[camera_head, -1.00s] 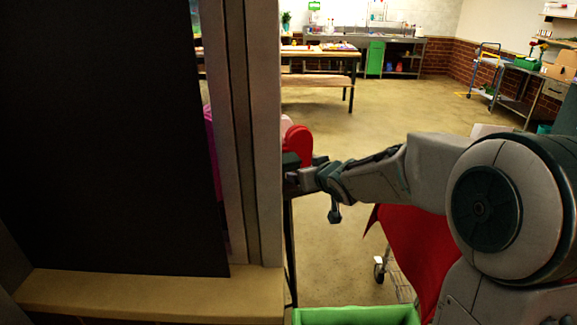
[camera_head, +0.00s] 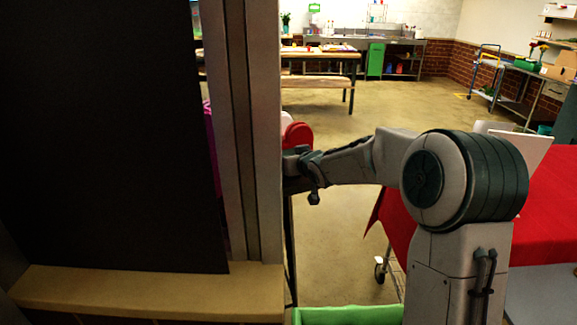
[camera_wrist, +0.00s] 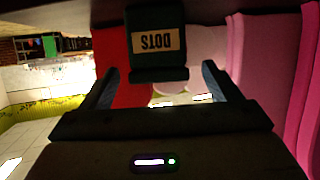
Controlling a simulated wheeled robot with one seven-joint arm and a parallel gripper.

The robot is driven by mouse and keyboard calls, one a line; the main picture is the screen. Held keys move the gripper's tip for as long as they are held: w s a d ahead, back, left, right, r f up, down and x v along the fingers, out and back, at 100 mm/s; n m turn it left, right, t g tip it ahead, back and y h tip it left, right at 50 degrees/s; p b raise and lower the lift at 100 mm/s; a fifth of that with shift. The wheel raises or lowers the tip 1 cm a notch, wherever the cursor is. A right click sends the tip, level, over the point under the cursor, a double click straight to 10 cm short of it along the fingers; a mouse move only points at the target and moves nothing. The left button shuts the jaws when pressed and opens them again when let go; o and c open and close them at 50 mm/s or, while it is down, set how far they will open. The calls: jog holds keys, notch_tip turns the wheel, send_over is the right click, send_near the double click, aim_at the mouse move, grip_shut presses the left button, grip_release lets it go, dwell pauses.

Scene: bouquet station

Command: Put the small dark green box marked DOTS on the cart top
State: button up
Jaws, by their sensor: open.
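The small dark green box marked DOTS (camera_wrist: 157,62) shows upside down at the top middle of the wrist view. My gripper (camera_wrist: 160,72) is open, with one finger on each side of the box and gaps between fingers and box. In the head view the end of my arm goes behind the grey post, so the fingers and the box cannot be made out there. A red-draped top (camera_head: 545,205) is at the right, partly behind my arm, with a caster below; I cannot tell if it is the cart.
A tall black panel (camera_head: 100,130) and grey post (camera_head: 250,130) fill the left. A red rounded thing (camera_head: 298,134) and pink folds (camera_wrist: 265,60) are near my gripper. A green bin (camera_head: 345,315) is at the bottom. The floor beyond is open, before a workbench (camera_head: 318,54).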

aim_at(289, 151)
jog(key=shift+x, duration=2.25)
jog(key=c, duration=1.1)
jog(key=shift+c, duration=0.5)
jog(key=shift+r, duration=0.1)
